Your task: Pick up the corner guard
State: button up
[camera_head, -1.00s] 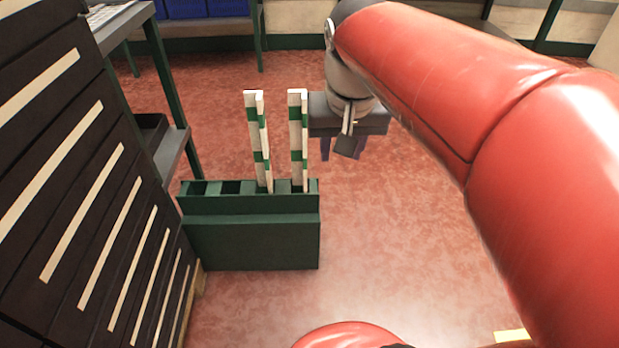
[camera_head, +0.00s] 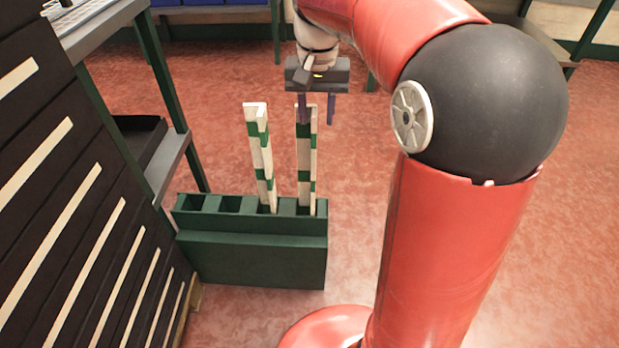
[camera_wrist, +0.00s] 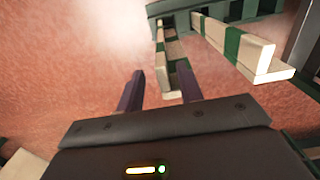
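Two white-and-green corner guards stand upright in a dark green slotted rack (camera_head: 255,262). The left guard is (camera_head: 259,150) and the right guard is (camera_head: 304,155) in the head view. My gripper (camera_head: 317,108) is at the top of the right guard, its fingers apart, one finger overlapping the guard's top in the picture. In the wrist view, my open gripper (camera_wrist: 163,90) has one guard (camera_wrist: 171,60) running up beside its right finger, which covers part of it. The other guard (camera_wrist: 235,45) lies further right. Whether a finger touches a guard cannot be told.
Left of the rack stands a dark panel with pale strips (camera_head: 60,210). A metal shelf with green legs (camera_head: 160,75) and a black tray (camera_head: 143,140) is behind it. The red floor (camera_head: 220,85) behind the rack is clear.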

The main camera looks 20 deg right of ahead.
aim_at(314, 131)
jog(key=f, duration=0.5)
jog(key=shift+a+b, duration=0.2)
jog(key=shift+b, duration=0.15)
jog(key=shift+c, duration=0.3)
grip_shut()
